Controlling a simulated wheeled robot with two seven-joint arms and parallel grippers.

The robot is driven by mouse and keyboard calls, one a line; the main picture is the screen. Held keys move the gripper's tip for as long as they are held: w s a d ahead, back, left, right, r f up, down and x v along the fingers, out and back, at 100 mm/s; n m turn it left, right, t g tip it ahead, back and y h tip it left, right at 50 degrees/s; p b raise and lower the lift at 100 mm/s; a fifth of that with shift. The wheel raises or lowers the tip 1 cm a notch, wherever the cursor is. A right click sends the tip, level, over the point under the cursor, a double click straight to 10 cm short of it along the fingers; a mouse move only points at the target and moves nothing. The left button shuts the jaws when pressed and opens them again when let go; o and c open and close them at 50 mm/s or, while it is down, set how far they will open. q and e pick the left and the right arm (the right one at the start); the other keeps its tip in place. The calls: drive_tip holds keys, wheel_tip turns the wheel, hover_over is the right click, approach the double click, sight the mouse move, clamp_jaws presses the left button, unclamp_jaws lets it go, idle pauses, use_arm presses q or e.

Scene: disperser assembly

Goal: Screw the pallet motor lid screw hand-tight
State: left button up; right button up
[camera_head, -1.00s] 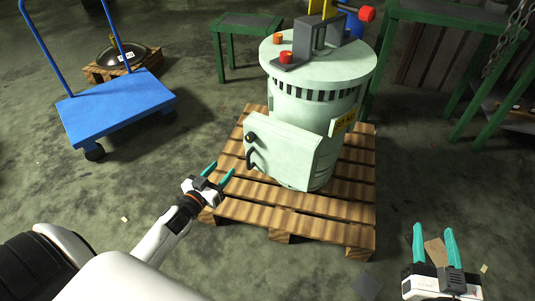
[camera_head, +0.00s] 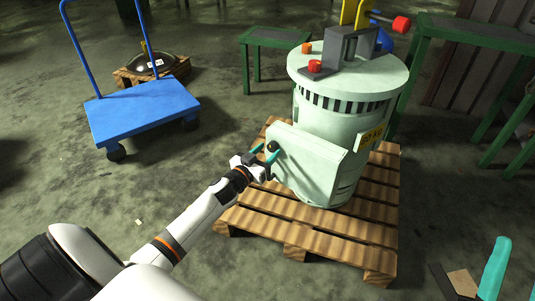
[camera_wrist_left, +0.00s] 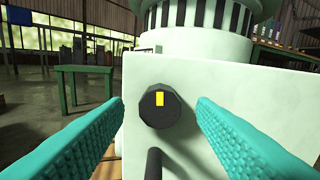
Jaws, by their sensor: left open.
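The lid screw is a dark round knob with a yellow mark (camera_wrist_left: 159,108); it sits on the pale green motor lid (camera_wrist_left: 230,90) and also shows in the head view (camera_head: 273,147). The lid (camera_head: 308,160) is on the side of the pale green motor (camera_head: 335,115). My left gripper (camera_head: 265,154) is open at the screw. In the left wrist view its teal fingers (camera_wrist_left: 160,104) lie to either side of the screw, with gaps on both sides. My right gripper (camera_head: 513,270) is open at the lower right, partly cut off.
The motor stands on a wooden pallet (camera_head: 295,235). A black handle (camera_wrist_left: 153,164) is below the screw. A blue cart (camera_head: 145,108) stands at left, with a dark dome (camera_head: 152,64) on a small pallet behind it. Green tables (camera_head: 275,38) stand behind.

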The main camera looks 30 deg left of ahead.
use_arm(q)
drive_tip(key=shift+w, duration=0.4)
use_arm(e)
drive_tip(key=shift+s+r+t, duration=0.25)
drive_tip(key=shift+s+t, duration=0.1)
drive_tip(key=shift+t, duration=0.05)
use_arm(q)
drive_tip(key=c, duration=1)
drive_tip(key=shift+o, duration=0.2)
